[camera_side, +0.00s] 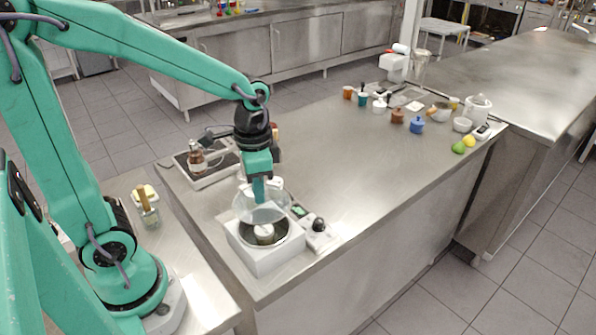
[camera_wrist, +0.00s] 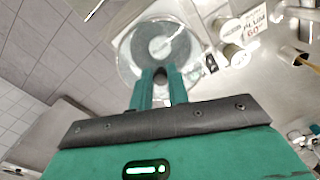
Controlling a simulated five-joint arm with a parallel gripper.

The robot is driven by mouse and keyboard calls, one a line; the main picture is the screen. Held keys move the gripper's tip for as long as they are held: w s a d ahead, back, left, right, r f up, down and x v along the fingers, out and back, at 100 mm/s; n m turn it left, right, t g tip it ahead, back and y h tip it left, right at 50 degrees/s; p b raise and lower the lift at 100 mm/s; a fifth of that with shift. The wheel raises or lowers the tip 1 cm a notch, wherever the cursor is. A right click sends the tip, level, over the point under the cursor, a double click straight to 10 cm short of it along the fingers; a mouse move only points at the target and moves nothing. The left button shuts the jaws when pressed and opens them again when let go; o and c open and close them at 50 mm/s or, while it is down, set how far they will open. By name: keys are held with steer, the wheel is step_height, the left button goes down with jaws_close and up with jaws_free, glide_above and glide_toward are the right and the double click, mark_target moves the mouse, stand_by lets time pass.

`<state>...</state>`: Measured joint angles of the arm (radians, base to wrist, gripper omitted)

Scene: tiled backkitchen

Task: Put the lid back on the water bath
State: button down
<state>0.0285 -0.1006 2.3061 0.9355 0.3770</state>
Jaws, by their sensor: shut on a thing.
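My gripper (camera_side: 259,190) is shut on the clear round lid (camera_side: 246,211), gripping it near its middle. The water bath (camera_side: 262,262) is a white box with a dark round opening at the near end of the steel counter. The lid is over the back left part of the opening in the side view; I cannot tell whether it touches the rim. A pale-topped jar (camera_side: 264,233) shows in the opening. In the wrist view, my gripper's fingers (camera_wrist: 161,78) reach over the lid (camera_wrist: 133,50), which overlaps the bath, and the fingers hide part of it.
A black knob (camera_side: 319,225) stands right of the bath. A hotplate-like unit with a brown bottle (camera_side: 197,158) is behind left. A card reading "PLUM 60" (camera_wrist: 255,22) is near pale jars in the wrist view. Mid-counter is clear; pots (camera_side: 417,125) and fruit stand farther right.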

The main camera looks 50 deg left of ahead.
mark_target(260, 208)
steer(key=shift+f, duration=2.85)
steer(key=shift+f, duration=0.2)
stand_by(0.4)
steer(key=c, duration=0.8)
jaws_free()
steer(key=shift+r, duration=0.15)
steer(key=shift+r, duration=3.35)
